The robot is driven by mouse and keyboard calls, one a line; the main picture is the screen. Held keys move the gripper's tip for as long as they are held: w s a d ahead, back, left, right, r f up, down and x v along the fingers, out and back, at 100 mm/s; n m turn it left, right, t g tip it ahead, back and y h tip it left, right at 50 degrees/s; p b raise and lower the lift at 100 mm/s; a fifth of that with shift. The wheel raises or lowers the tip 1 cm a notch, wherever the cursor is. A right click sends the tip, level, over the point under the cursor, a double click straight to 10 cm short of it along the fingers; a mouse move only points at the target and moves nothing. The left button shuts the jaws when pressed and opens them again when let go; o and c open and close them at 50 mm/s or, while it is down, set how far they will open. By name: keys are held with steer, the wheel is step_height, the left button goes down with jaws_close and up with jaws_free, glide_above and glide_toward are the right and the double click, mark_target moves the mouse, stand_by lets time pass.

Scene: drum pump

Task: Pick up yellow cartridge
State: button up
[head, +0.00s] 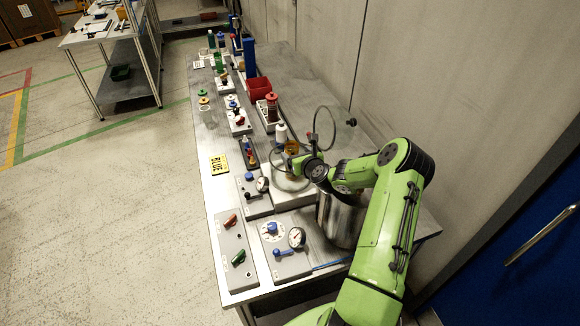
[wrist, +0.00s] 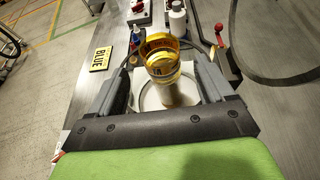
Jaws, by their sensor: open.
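The yellow cartridge (wrist: 162,62) is an amber, see-through cylinder with a bright yellow rim. In the wrist view it stands between the fingers of my gripper (wrist: 164,76), above a pale round base (wrist: 150,98). My gripper is open, with one finger on each side of the cartridge; I cannot tell whether either finger touches it. In the head view the cartridge (head: 292,147) shows as a small amber patch beyond my gripper (head: 296,160), partly hidden by my wrist.
A shiny metal drum (head: 340,220) stands under my arm. A white bottle (head: 281,133) and a yellow BLUE sign (head: 219,165) are near. Gauge panels (head: 285,250) fill the bench front; a wall runs along the right.

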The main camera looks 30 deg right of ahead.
mark_target(295, 151)
steer(key=x, duration=0.6)
steer(key=shift+d, duration=0.1)
steer(key=shift+s, duration=0.15)
steer(key=shift+c, duration=0.7)
jaws_close()
